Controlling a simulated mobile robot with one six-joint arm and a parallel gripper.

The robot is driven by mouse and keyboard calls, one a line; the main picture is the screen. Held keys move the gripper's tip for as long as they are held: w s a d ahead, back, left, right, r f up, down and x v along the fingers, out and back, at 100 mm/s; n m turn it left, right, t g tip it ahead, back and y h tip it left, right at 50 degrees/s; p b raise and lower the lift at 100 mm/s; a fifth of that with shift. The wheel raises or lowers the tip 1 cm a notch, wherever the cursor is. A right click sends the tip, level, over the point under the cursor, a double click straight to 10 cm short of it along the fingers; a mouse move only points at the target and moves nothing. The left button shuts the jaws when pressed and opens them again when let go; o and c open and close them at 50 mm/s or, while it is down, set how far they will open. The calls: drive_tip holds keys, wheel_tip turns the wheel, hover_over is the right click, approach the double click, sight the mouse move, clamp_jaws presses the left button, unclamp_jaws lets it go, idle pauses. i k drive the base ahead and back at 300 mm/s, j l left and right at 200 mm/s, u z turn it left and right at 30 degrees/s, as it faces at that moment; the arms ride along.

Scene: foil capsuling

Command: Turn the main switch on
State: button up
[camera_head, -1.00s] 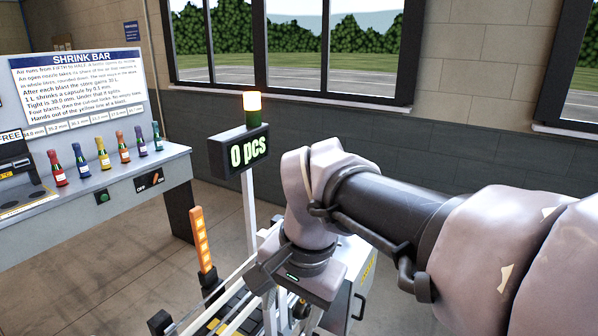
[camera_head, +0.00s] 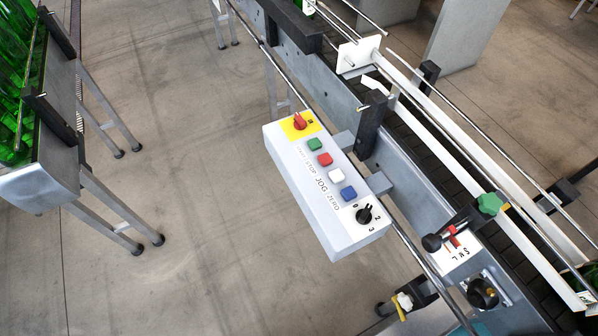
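A red rotary switch (camera_head: 299,121) on a yellow plate sits at the upper left end of a white control box (camera_head: 310,215). It looks like the main switch; its marking is too small to read. Below it run a green button (camera_head: 315,145), a red button (camera_head: 325,159), a white button (camera_head: 337,177) and a blue button (camera_head: 348,193). A black selector knob (camera_head: 364,214) with numbers around it is at the lower end. My gripper and arm are not in view.
The control box is fixed beside a conveyor (camera_head: 440,165) with rails running diagonally. A lever with a red part (camera_head: 452,237) and a green knob (camera_head: 490,203) are at the lower right. Green bottles (camera_head: 15,75) stand on a table at left. The floor between is clear.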

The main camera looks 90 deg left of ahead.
sight(300, 125)
drive_tip(key=u, duration=2.8)
